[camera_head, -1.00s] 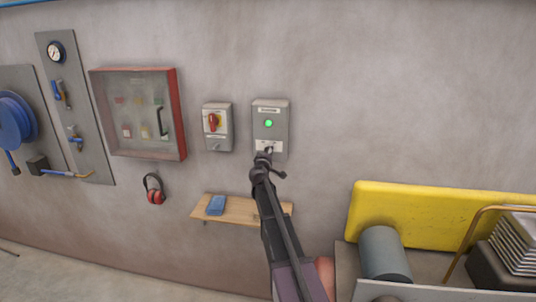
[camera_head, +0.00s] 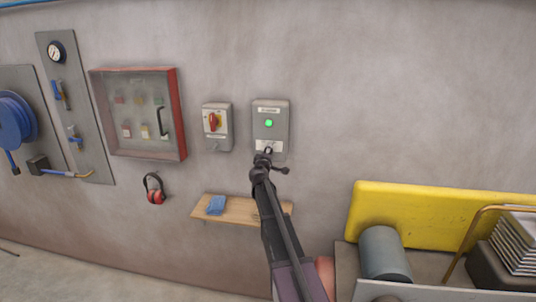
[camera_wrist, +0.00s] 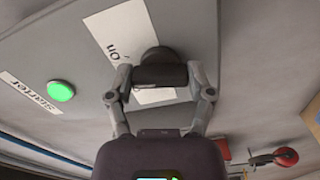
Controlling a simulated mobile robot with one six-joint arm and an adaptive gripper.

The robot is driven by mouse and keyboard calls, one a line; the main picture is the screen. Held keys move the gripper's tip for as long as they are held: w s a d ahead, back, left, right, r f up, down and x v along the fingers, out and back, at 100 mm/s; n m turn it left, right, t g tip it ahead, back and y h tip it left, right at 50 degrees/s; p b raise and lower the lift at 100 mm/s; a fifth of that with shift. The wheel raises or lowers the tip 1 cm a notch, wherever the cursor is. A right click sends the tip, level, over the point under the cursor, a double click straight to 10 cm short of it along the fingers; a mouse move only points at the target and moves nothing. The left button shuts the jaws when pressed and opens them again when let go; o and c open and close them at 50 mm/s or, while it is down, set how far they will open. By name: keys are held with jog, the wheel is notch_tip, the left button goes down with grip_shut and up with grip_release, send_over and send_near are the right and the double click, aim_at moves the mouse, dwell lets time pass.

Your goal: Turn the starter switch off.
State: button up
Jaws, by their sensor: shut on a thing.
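The starter box (camera_head: 284,115) is a grey box on the wall with a lit green lamp (camera_head: 268,123) and a white label. In the wrist view the lamp (camera_wrist: 61,91) also glows green, beside a strip reading "Starter". The dark starter switch (camera_wrist: 160,60) sits over a white plate with partly hidden lettering. My gripper (camera_wrist: 160,88) is shut on the switch knob, one finger on each side. In the head view my gripper (camera_head: 264,158) covers the lower part of the box and mostly hides the switch.
Further left are a red-framed glass cabinet (camera_head: 180,110) and ear muffs (camera_head: 154,188). A wooden shelf (camera_head: 245,213) with a blue item (camera_head: 216,205) lies below. A yellow panel (camera_head: 430,217) stands right.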

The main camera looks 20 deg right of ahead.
jog(key=n, duration=0.4)
jog(key=shift+w+n, duration=0.1)
jog(key=shift+n, duration=0.2)
jog(key=n, duration=0.4)
dwell(0.4)
jog(key=o, duration=1.1)
jog(key=shift+s, duration=0.2)
jog(key=v, duration=1.1)
jog(key=shift+s+a, duration=0.25)
jog(key=shift+a, duration=0.05)
jog(key=shift+s, duration=0.1)
